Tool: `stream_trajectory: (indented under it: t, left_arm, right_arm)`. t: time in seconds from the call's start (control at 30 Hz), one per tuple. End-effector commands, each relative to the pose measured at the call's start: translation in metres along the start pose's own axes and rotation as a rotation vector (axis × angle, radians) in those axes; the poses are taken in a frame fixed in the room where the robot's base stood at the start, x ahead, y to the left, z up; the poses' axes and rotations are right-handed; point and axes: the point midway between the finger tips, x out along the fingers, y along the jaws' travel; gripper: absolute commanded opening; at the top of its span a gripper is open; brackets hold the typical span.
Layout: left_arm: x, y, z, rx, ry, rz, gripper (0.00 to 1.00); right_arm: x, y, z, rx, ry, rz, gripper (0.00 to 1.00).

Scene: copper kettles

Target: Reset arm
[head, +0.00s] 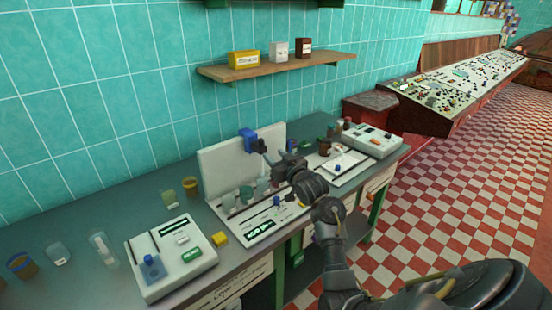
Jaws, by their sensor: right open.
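My right arm comes in from the lower right and reaches over the bench. Its dark gripper (268,157) is open, in front of the white upright panel of a bench device (225,165). A blue part (247,139) of that device is just behind and above the gripper. Small vessels (246,194) stand on the device's base below the gripper. I cannot tell whether the gripper touches any of them, and I see nothing held in it. My left gripper is not in view.
A white console (172,258) and a small yellow block (221,239) are at the left front of the bench. Glass jars (58,254) stand further left. Another white device (369,139) is at the right end. A wooden shelf (275,66) with boxes hangs above. Checkered floor (460,190) lies open at right.

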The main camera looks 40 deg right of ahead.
Motion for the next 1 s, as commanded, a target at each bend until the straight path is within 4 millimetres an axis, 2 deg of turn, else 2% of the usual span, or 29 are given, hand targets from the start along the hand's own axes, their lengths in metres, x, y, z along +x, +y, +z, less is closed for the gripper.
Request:
stream_trajectory:
  t: [0.33,0.47,0.57,0.67,0.7,0.77,0.8,0.9,1.0]
  left_arm:
    - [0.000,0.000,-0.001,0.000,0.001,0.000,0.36]
    - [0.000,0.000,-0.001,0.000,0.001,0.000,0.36]
    - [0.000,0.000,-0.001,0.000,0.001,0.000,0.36]
    - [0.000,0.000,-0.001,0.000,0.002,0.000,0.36]
    - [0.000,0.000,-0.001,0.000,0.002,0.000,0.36]
    - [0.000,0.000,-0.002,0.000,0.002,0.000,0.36]
    - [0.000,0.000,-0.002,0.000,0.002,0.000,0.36]
    - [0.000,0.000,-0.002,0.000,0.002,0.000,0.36]
    - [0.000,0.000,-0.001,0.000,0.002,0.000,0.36]
  right_arm:
    - [-0.001,-0.001,0.002,-0.002,-0.006,0.000,0.41]
    - [-0.017,-0.010,0.030,-0.034,-0.085,0.004,0.41]
    - [-0.049,-0.027,0.076,-0.087,-0.222,0.006,0.41]
    - [-0.101,-0.051,0.130,-0.142,-0.403,0.000,0.41]
    - [-0.126,-0.061,0.150,-0.162,-0.476,-0.006,0.41]
    - [-0.164,-0.076,0.176,-0.183,-0.583,-0.019,0.41]
    - [-0.190,-0.086,0.191,-0.195,-0.652,-0.030,0.41]
    - [-0.248,-0.105,0.217,-0.208,-0.797,-0.057,0.41]
    - [-0.293,-0.119,0.232,-0.212,-0.905,-0.081,0.41]
